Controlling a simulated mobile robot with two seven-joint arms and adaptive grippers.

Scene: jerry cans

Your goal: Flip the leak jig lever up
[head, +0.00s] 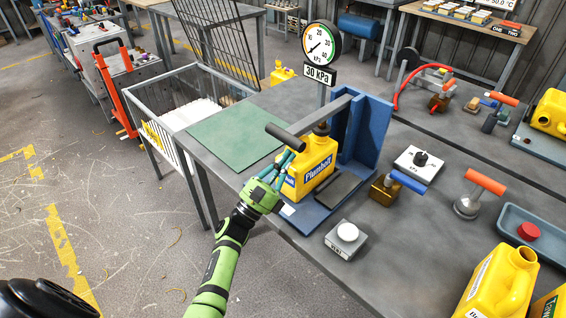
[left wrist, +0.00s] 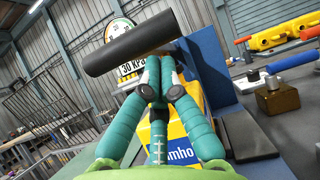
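The leak jig has a blue base and upright (head: 371,125). Its grey lever arm (head: 335,105) runs roughly level over the cap of a yellow Plumbo jerry can (head: 318,160), ending in a black handle (head: 285,136). The can stands upright in the jig. My left gripper (head: 286,160) is just below the handle, at the near side of the can. In the left wrist view its teal fingertips (left wrist: 160,82) are drawn together with nothing visible between them, and the black handle (left wrist: 130,45) crosses just above them. Whether they touch it is unclear. My right gripper is out of view.
A pressure gauge (head: 322,44) marked 30 kPa stands behind the jig. A white vent button (head: 347,233), a blue-handled valve (head: 386,188) and an orange-handled tool (head: 474,194) lie to the right. A green mat (head: 232,135) left of the jig is bare.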

